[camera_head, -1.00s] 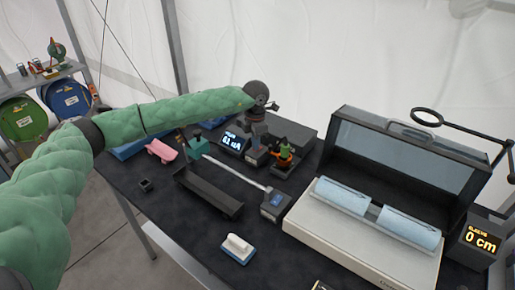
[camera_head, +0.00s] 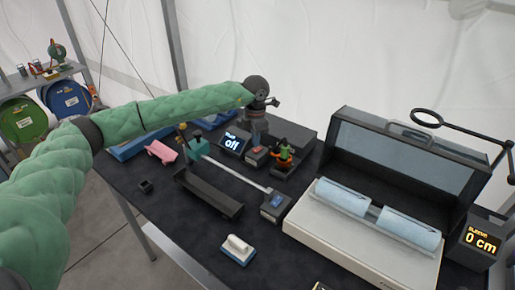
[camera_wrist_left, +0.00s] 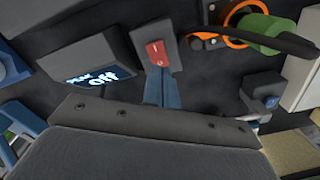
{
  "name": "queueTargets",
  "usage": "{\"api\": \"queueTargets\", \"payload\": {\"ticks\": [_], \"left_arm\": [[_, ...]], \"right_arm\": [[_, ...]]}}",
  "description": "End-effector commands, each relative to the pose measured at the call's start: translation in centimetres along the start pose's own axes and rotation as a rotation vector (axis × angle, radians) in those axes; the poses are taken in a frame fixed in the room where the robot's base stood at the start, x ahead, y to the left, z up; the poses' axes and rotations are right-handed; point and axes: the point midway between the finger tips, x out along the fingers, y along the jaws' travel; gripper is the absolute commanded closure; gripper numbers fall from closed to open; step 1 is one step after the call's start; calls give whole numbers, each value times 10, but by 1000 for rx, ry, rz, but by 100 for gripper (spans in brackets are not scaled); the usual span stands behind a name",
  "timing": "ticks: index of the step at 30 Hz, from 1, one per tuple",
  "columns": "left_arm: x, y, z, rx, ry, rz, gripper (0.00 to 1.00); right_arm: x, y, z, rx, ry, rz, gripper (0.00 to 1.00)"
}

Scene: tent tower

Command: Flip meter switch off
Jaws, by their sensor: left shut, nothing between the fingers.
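The meter (camera_head: 234,142) is a dark box with a lit screen that reads "off" on the dark table. It also shows in the wrist view (camera_wrist_left: 82,62). Beside it is a small grey switch box with a red rocker switch (camera_head: 259,150), seen close up in the wrist view (camera_wrist_left: 157,53). My left gripper (camera_head: 256,124) is over the back of the switch box in the head view. Its fingers (camera_wrist_left: 161,92) are shut and empty, with the tips close to the switch box's edge. Whether they touch it I cannot tell. My right gripper is out of view.
A green-and-orange device (camera_head: 284,156) stands right of the switch box. Another small box with a blue switch (camera_head: 274,203) lies in front. A long dark tray (camera_head: 208,193) and a large glass-lidded case (camera_head: 405,165) stand nearby.

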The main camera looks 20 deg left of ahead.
Motion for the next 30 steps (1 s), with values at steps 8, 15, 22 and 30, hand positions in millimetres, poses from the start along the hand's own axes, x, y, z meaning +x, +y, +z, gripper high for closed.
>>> {"api": "queueTargets", "payload": {"ticks": [8, 15, 22, 30], "left_arm": [[-19, 0, 0, 0, -1, 1, 100], [-34, 0, 0, 0, 0, 1, 100], [-45, 0, 0, 0, 0, 0, 100], [-45, 0, 0, 0, 0, 0, 100]], "right_arm": [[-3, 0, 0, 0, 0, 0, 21], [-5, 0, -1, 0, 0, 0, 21], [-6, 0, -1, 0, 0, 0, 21], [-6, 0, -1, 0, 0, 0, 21]]}}
